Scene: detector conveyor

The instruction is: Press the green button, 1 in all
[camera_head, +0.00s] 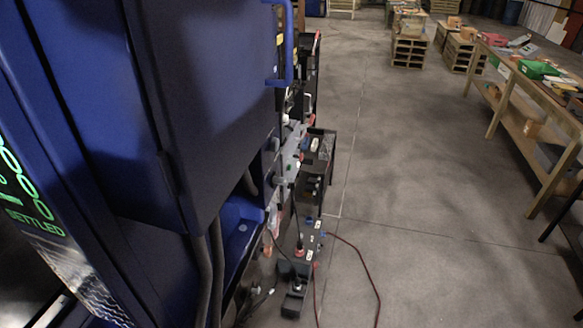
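I cannot make out a green button in the head view. A large dark blue machine cabinet (200,100) fills the left side, close to me. At its lower left is a dark display (28,190) with green digits and the green word "SETTLED". The display is cut off by the picture's left edge. Neither of my grippers shows in this view.
Black and grey equipment (318,160) with cables stands along the cabinet's right side. A red cable (375,280) lies on the concrete floor. A wooden workbench (535,115) holding a green item (538,69) stands at right. Wooden pallets (409,52) stand behind. The middle floor is clear.

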